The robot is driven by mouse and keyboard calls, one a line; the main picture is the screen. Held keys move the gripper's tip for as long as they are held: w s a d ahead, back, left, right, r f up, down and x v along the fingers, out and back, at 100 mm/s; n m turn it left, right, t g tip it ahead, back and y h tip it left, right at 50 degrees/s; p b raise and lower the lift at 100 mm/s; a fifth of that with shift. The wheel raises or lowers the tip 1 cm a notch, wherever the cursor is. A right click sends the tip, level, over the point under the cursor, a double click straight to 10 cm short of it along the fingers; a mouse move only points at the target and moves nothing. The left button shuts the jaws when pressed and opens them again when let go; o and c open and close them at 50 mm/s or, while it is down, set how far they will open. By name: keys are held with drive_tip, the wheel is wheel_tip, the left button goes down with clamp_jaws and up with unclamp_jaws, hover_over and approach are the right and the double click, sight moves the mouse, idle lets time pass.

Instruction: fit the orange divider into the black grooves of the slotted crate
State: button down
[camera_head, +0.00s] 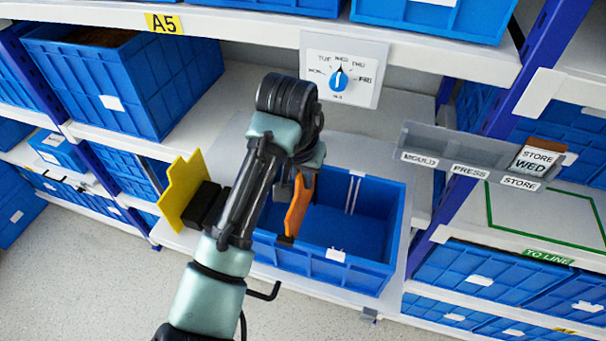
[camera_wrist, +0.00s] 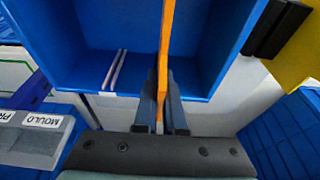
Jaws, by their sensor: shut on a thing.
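The orange divider (camera_head: 296,212) is a thin plate held upright and edge-on over the left part of the blue slotted crate (camera_head: 388,232). My gripper (camera_wrist: 161,85) is shut on the divider, which also shows in the wrist view (camera_wrist: 166,32), running across the crate. A small black piece (camera_head: 285,240) shows at the divider's lower end by the crate's front wall; I take it as a groove but cannot tell if the divider is in it. White paired strips (camera_head: 353,194) line the back wall to the right, apart from the divider. My arm hides the crate's left end.
A yellow plate (camera_head: 178,196) and black block (camera_head: 207,204) stand left of the crate. A dial (camera_head: 339,80) sits on a panel above. A label rail (camera_head: 470,155) with a STORE WED card (camera_head: 537,160) is at right. Blue bins fill the shelves.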

sight(303, 196)
drive_tip(key=shift+f+b, duration=1.4)
drive_tip(key=shift+f, duration=1.4)
drive_tip(key=c, duration=0.9)
unclamp_jaws()
drive_tip(key=shift+r, duration=0.1)
drive_tip(key=v, duration=1.3)
drive_tip(key=shift+s+b, duration=0.1)
drive_tip(key=shift+b, duration=0.2)
